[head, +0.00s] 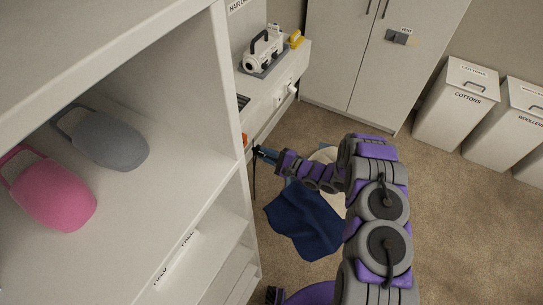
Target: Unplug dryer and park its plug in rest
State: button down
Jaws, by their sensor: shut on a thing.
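My gripper (260,152) is at the end of my purple and grey arm, low beside the white counter's front. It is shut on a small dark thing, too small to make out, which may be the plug. A thin black cord (254,178) hangs down just below the jaws. A white appliance with a black handle (263,50) stands on a grey pad on the counter; it may be the dryer, but I cannot tell. A small orange thing (245,140) shows at the counter's edge near my gripper. I cannot make out the plug's rest.
A white shelf unit (190,190) with a pink (55,195) and a grey container (108,140) fills the left. A dark blue cloth (305,222) lies below my arm. White bins (455,105) and a cabinet (350,50) stand behind. Carpet at right is clear.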

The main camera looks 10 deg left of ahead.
aim_at(253, 148)
jog(key=shift+x, duration=1.4)
jog(key=shift+r+p, duration=0.1)
jog(key=shift+p, duration=0.45)
dwell(0.6)
jog(key=shift+x, duration=1.4)
jog(key=c, duration=1)
grip_release()
jog(key=shift+o, duration=0.2)
jog(key=p+v, duration=0.2)
jog(key=v, duration=1.5)
jog(key=shift+d, duration=0.25)
